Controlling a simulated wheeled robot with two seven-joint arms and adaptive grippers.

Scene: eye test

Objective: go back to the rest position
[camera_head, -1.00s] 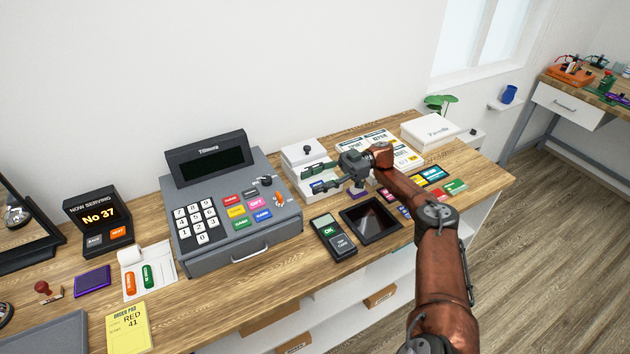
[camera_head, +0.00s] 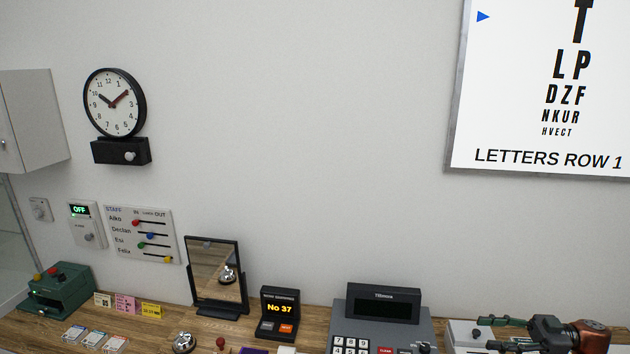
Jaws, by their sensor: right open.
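My right gripper (camera_head: 488,333) shows at the bottom right edge of the head view. Its fingers point left and stand apart, with nothing seen between them. It is over or in front of a white box (camera_head: 460,334) just right of the cash register (camera_head: 385,303); I cannot tell whether they touch. A reddish-brown part of my right arm shows behind the gripper, and the rest is cut off by the frame. My left gripper is not in view.
The wooden counter (camera_head: 170,318) runs along the bottom, holding a number display (camera_head: 280,312), a mirror (camera_head: 216,262), a bell (camera_head: 184,342) and a green box (camera_head: 60,288). A clock (camera_head: 115,102), staff board (camera_head: 141,236) and eye chart (camera_head: 545,90) are on the wall. The wall's middle is bare.

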